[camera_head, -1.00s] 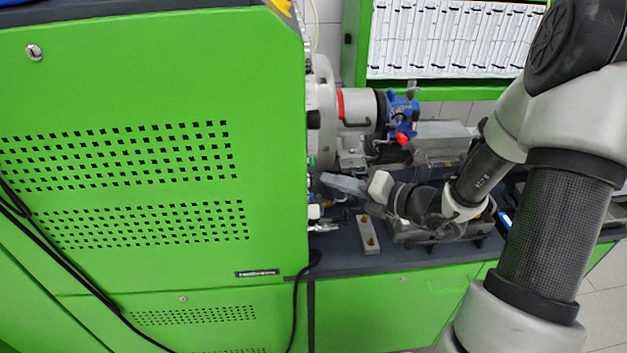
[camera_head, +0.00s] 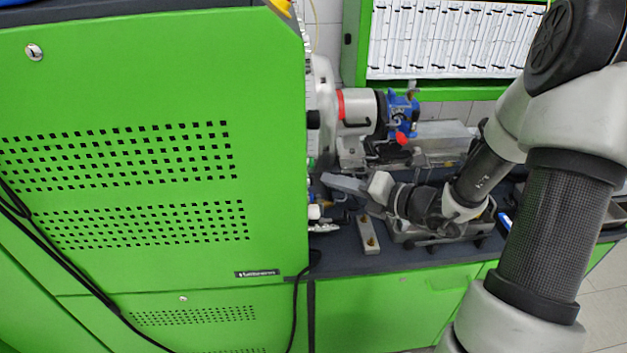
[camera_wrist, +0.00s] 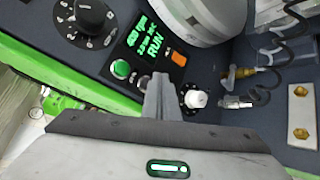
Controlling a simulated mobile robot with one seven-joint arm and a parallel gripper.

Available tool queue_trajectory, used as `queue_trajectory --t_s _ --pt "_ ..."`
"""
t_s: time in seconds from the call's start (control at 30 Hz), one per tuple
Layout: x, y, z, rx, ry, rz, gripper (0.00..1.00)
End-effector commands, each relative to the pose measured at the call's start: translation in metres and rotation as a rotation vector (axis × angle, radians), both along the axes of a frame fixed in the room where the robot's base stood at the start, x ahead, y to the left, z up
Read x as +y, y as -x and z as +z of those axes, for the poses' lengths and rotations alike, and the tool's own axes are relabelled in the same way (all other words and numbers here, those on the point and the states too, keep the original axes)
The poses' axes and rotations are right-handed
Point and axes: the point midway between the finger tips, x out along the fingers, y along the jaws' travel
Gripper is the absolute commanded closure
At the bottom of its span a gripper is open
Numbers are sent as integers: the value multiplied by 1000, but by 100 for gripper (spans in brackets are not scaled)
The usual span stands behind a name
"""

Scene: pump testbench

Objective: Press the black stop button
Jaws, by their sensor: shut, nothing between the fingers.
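The control panel shows in the wrist view, with a round green button (camera_wrist: 121,69) left of my fingertips. The black stop button is not clearly made out; a dark spot just right of the green button is partly covered by my fingers. My gripper (camera_wrist: 160,78) is shut and empty, its fingertips over the panel just below the lit display (camera_wrist: 150,40), which reads RUN. Whether the tips touch the panel cannot be told. In the head view my gripper (camera_head: 343,183) points left at the side of the green cabinet (camera_head: 150,120), whose panel face is turned away.
An orange switch (camera_wrist: 179,58) and a white knob (camera_wrist: 196,98) sit right of my fingertips, close by. A black dial (camera_wrist: 90,15) is at upper left. Cables and fittings (camera_wrist: 240,72) lie to the right. A blue pump part (camera_head: 402,112) stands behind my gripper.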

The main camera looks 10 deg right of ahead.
Motion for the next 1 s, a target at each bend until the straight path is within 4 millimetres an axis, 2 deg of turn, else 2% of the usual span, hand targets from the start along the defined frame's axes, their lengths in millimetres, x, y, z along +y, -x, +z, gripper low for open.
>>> queue_trajectory --t_s 0.7,1.0 --pt "0 0 0 0 0 0 100" --pt "8 0 0 0 0 1 100"
